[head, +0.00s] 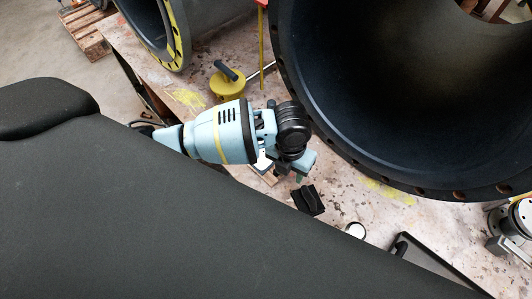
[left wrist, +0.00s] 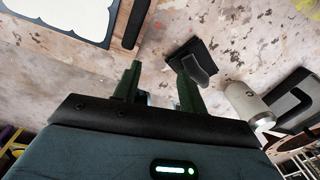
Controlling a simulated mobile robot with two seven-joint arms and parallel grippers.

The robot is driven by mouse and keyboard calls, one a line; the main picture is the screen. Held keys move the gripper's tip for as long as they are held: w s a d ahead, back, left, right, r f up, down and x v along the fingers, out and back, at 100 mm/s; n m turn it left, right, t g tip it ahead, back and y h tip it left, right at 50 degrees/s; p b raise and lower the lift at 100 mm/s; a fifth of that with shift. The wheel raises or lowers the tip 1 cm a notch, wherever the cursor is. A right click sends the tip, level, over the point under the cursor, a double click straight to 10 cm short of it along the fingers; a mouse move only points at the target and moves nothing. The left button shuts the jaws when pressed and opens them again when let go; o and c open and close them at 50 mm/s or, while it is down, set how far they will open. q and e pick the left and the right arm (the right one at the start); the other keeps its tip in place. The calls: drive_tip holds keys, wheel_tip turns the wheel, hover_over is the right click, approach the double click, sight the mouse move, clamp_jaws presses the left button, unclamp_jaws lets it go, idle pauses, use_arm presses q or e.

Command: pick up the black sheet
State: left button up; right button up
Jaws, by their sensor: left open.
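A small black sheet (head: 308,200) lies on the worn, paint-spotted table, just below my left gripper (head: 294,172) in the head view. In the left wrist view the black sheet (left wrist: 205,47) is a dark flat piece with a raised, curled flap. My left gripper also shows in the left wrist view (left wrist: 157,80), with its two greenish fingers apart and nothing between them. The tip of its right finger overlaps the near side of the sheet in the picture; I cannot tell whether they touch. My right gripper is not in view.
A large dark rubber-lined pipe flange (head: 400,90) stands just beyond the gripper. A yellow round tool (head: 227,84) with a black handle lies behind my left arm.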

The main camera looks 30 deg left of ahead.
sight(265, 168)
use_arm(q)
drive_tip(key=w+a+m, duration=0.1)
drive_tip(key=w+a+r+m, duration=0.1)
drive_tip(key=w, duration=0.1)
drive_tip(key=w+r+y, duration=0.1)
drive_tip(key=shift+w+a+r+m, duration=0.15)
drive_tip(key=shift+a+m, duration=0.25)
drive_tip(key=shift+f, duration=1.35)
drive_tip(key=shift+a+f+b, duration=0.15)
drive_tip(key=shift+f, duration=1.15)
drive_tip(key=shift+a+f+b, duration=0.15)
drive_tip(key=shift+f, duration=1.15)
clamp_jaws()
drive_tip(key=shift+r, duration=0.1)
